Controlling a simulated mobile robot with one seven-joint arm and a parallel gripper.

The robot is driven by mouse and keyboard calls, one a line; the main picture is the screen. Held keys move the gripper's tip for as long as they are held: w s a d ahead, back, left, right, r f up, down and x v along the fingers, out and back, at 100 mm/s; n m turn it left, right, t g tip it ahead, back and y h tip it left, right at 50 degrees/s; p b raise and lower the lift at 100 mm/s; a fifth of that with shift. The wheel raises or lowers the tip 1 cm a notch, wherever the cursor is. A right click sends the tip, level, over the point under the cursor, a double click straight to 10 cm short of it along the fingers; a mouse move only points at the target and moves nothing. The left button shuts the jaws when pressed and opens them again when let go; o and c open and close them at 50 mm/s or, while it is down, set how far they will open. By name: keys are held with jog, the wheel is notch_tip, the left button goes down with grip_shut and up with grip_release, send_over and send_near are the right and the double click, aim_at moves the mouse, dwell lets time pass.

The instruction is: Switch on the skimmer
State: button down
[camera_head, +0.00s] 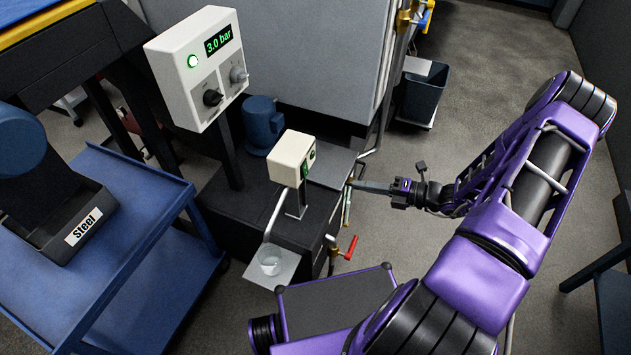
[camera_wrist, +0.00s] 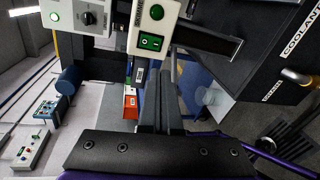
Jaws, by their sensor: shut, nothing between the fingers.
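A small cream switch box (camera_head: 291,158) stands on a post on the dark machine tank. In the wrist view its face (camera_wrist: 143,28) carries a round green lamp (camera_wrist: 157,12) and a green rocker switch (camera_wrist: 151,42); I cannot tell whether the lamp is lit or which way the rocker is set. A bent pipe and a clear cup (camera_head: 271,262) on a small plate are beside the box. My gripper (camera_head: 354,184) is shut and empty, to the right of the box and apart from it. In the wrist view its fingers (camera_wrist: 160,100) point toward the box, below the rocker.
A larger control panel (camera_head: 200,68) reading 3.0 bar, with a lit green lamp and knobs, stands left of the box. A blue motor (camera_head: 262,125) is behind it. A red-handled valve (camera_head: 349,248) sits below my gripper. A blue cart (camera_head: 125,245) stands at left.

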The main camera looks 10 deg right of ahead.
jog(key=shift+s+d+f+m+t, duration=0.15)
jog(key=shift+d+f+m+t, duration=0.1)
jog(key=shift+m, duration=0.3)
jog(key=shift+s+d+f+m+t, duration=0.15)
jog(key=shift+m+t, duration=0.1)
jog(key=shift+m, duration=0.3)
jog(key=b+x, duration=0.1)
jog(key=x, duration=1.3)
jog(key=shift+a+r, duration=0.15)
jog(key=shift+r, duration=0.05)
jog(key=shift+a, duration=0.15)
jog(key=shift+f, duration=0.1)
jog(key=s+d+f, duration=0.1)
jog(key=s+d, duration=0.7)
jog(key=d, duration=0.3)
jog(key=shift+d+f, duration=0.2)
jog(key=shift+f, duration=0.2)
